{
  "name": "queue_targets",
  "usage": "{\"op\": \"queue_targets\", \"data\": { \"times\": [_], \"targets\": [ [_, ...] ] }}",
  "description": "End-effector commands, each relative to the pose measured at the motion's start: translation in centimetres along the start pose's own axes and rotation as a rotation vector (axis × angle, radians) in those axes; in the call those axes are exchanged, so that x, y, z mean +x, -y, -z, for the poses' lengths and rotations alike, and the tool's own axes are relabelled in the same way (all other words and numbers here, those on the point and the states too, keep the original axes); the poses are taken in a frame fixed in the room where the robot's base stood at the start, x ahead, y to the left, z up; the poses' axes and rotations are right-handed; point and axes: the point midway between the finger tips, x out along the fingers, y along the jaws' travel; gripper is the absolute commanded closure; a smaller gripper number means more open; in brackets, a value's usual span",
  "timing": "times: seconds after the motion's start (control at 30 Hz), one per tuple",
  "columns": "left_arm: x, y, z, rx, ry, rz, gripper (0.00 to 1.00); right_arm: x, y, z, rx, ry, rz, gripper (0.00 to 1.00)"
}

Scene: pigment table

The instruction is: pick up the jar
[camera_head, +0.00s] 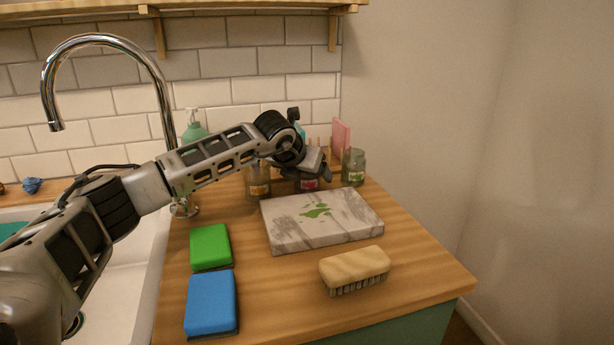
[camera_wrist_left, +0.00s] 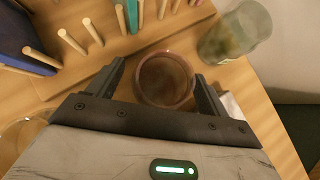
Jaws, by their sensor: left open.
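Several small glass jars stand at the back of the wooden counter. The middle jar (camera_head: 308,185), with a red label, is partly hidden under my left gripper (camera_head: 314,175). In the left wrist view, my left gripper (camera_wrist_left: 160,70) is open, with one finger on each side of the round, reddish jar (camera_wrist_left: 165,80). I cannot tell whether either finger touches it. A jar with dark green contents (camera_head: 354,167) stands to the right; it also shows in the left wrist view (camera_wrist_left: 235,35). Another jar (camera_head: 258,184) stands to the left. My right gripper is not in view.
A marble slab (camera_head: 290,238) with green smears lies in front of the jars. A brush (camera_head: 355,268), a green sponge (camera_head: 210,247) and a blue sponge (camera_head: 211,303) are nearer. A rack with wooden handles (camera_wrist_left: 73,42) is behind the jar. The sink (camera_head: 125,275) is left.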

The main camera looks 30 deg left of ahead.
Motion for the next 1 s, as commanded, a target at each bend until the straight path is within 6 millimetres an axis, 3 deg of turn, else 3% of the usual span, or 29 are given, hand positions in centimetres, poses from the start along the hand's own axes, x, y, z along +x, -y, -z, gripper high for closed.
{"op": "queue_targets", "data": {
  "times": [0.23, 0.43, 0.77, 1.0],
  "targets": [
    [0.3, 0.0, 0.0, 0.001, 0.000, 0.000, 0.21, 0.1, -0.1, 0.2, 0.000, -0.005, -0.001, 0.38],
    [0.3, 0.0, 0.0, 0.001, 0.000, 0.000, 0.72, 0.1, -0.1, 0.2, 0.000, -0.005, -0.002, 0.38],
    [0.1, 0.0, -0.2, 0.000, 0.002, 0.000, 0.72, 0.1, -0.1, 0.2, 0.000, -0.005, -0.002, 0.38],
    [-1.4, 0.1, -1.8, -0.001, 0.006, 0.002, 0.72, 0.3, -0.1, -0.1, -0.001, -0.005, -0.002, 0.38]
  ]
}}
